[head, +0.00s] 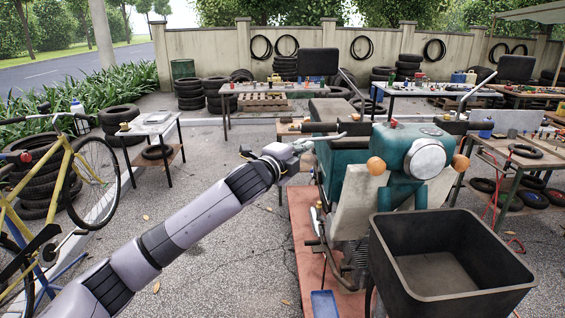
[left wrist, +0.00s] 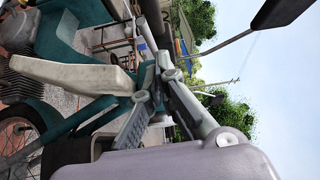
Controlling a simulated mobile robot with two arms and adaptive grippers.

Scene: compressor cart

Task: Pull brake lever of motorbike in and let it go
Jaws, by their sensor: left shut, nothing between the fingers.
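The teal motorbike (head: 355,153) stands facing me, right of centre in the head view. Its handlebar grip on the picture's left (head: 319,127) is dark, and a thin brake lever (head: 328,137) appears to run just below it. My left gripper (head: 306,146) is shut and empty, with its tips close to this lever. I cannot tell whether they touch. In the left wrist view the gripper's fingers (left wrist: 165,68) are together in front of the handlebar area, partly hiding it. The motorbike's teal body (left wrist: 60,38) fills the left side there. My right gripper is not in view.
A large black bin (head: 450,292) stands in front of the motorbike at the lower right. A yellow bicycle (head: 62,165) is at the left. Worktables (head: 158,126) and tyre stacks stand around. The motorbike's mirror (left wrist: 285,12) sticks out in the wrist view. The paved ground left of the motorbike is mostly clear.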

